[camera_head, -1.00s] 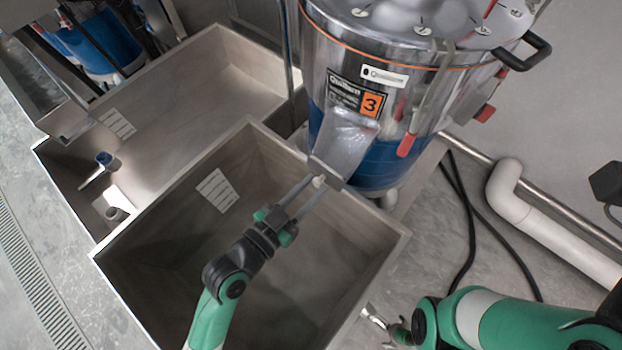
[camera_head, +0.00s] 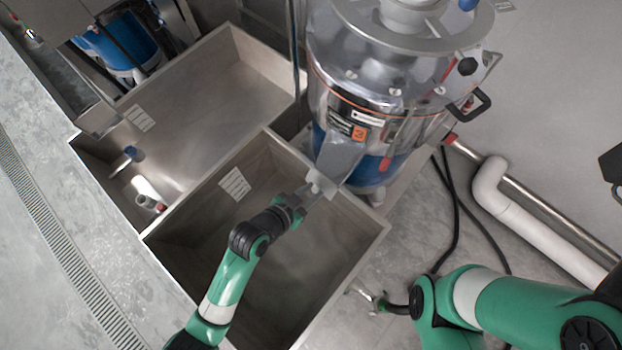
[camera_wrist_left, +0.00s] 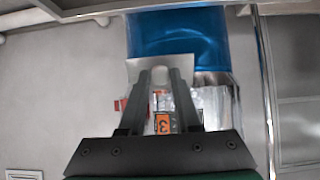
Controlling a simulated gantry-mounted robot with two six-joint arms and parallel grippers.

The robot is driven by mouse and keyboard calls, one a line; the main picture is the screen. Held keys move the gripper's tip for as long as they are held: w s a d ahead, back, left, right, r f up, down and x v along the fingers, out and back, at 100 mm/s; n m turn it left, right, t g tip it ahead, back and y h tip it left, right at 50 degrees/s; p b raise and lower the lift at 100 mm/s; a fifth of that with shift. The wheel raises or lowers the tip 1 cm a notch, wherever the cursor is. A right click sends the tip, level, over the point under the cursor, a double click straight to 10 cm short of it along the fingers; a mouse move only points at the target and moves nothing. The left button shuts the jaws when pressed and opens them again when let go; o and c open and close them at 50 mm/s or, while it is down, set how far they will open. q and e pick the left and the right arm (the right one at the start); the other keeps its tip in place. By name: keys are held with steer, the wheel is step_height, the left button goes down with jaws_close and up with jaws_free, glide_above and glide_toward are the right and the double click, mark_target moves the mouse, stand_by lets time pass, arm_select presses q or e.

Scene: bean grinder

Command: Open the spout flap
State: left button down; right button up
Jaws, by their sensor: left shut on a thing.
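The steel grinder (camera_head: 358,95) has an orange number 3 label and a blue lower body. Its metal spout (camera_head: 343,157) slopes down to the rim of the near bin. The spout flap (camera_head: 326,180) is a pale plate at the spout's lower end; it also shows in the left wrist view (camera_wrist_left: 135,70). My left gripper (camera_head: 317,187) is shut on the flap's small tab, and its two fingers (camera_wrist_left: 160,77) show either side of it. The fingers partly hide the flap. My right gripper (camera_head: 374,300) is low beside the bin, away from the grinder; its jaws are too small to read.
The near bin (camera_head: 345,262) lies under my left arm and looks empty. A second bin (camera_head: 205,105) behind it holds small items at its left end. Black cables (camera_head: 457,215) and a white pipe (camera_head: 540,230) lie right of the grinder.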

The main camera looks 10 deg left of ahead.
arm_select(q)
steer(key=c, duration=0.6)
jaws_free()
steer(key=p+v, duration=0.6)
steer(key=v, duration=0.5)
steer(key=shift+s+r, duration=0.2)
steer(key=shift+s, duration=0.05)
